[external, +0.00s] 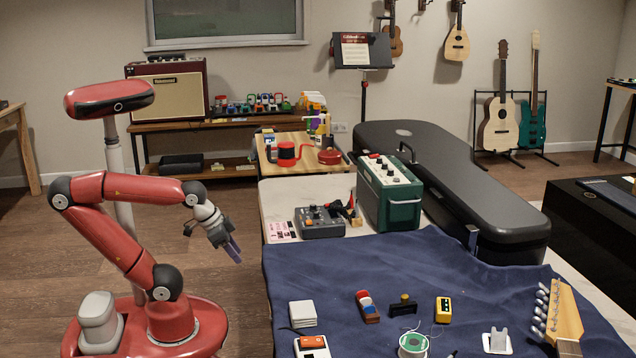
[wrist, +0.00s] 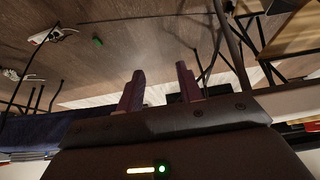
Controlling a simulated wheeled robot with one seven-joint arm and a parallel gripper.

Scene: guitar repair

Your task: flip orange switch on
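A grey box (external: 320,222) with small orange parts on its top stands on the table, behind the blue cloth. A white device with an orange patch (external: 312,345) lies at the cloth's front edge, partly cut off. I cannot tell which of these carries the orange switch, or its position. My gripper (external: 233,249) hangs left of the table, clear of both, pointing down. In the wrist view my gripper's purple fingers (wrist: 160,86) are apart with nothing between them. Neither device can be made out in the wrist view.
A green amplifier (external: 390,192) stands right of the grey box, before a black guitar case (external: 450,180). The blue cloth (external: 400,262) holds several small items and a guitar headstock (external: 558,312) at right. Open floor (external: 225,285) lies between my base and the table.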

